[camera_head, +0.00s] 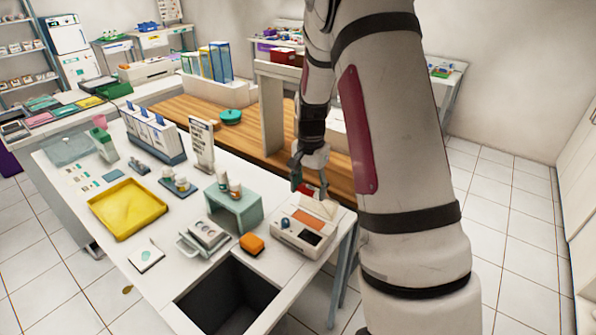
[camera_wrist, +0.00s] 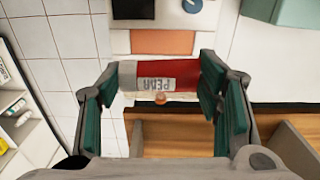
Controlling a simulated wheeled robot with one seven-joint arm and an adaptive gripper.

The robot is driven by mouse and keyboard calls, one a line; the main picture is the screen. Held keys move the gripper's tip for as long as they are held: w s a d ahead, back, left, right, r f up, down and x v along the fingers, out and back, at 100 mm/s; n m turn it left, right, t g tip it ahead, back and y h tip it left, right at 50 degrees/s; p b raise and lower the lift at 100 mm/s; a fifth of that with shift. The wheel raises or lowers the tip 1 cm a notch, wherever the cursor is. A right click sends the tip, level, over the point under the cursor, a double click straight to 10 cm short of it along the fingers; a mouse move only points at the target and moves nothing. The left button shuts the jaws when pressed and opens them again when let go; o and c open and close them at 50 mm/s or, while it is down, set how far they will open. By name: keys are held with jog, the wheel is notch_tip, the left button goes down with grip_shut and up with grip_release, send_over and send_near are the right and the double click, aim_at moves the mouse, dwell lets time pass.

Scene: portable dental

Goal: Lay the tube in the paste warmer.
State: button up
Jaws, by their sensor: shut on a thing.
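The red tube (camera_wrist: 180,72) with a white end and a printed label lies crosswise between my gripper's green-padded fingers in the wrist view. My gripper (camera_wrist: 160,84) is shut on it. In the head view, my gripper (camera_head: 309,178) points down with the red tube (camera_head: 306,190) under it, partly hidden by the fingers. The paste warmer (camera_head: 290,240) is a white box with an orange panel, a dark screen and a blue knob, at the table's right end. The tube appears above its back part. In the wrist view, the warmer's orange panel (camera_wrist: 162,42) lies just beyond the tube.
An orange block (camera_head: 251,243) and a green stand (camera_head: 233,207) with small jars are left of the warmer. A dark sink opening (camera_head: 228,300) lies in front. A sign (camera_head: 201,145) stands behind. A wooden counter (camera_head: 250,133) runs behind the table.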

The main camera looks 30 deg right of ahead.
aim_at(308, 221)
jog(key=shift+w+d+r, duration=0.1)
jog(key=shift+w+d, duration=0.05)
jog(key=shift+d, duration=0.05)
jog(key=shift+w+f, duration=0.1)
jog(key=shift+f, duration=0.45)
jog(key=shift+f+b, duration=2.15)
jog(key=shift+f, duration=2.6)
jog(key=o, duration=1.2)
notch_tip(308, 221, up, 12)
jog(key=shift+a+r, duration=0.1)
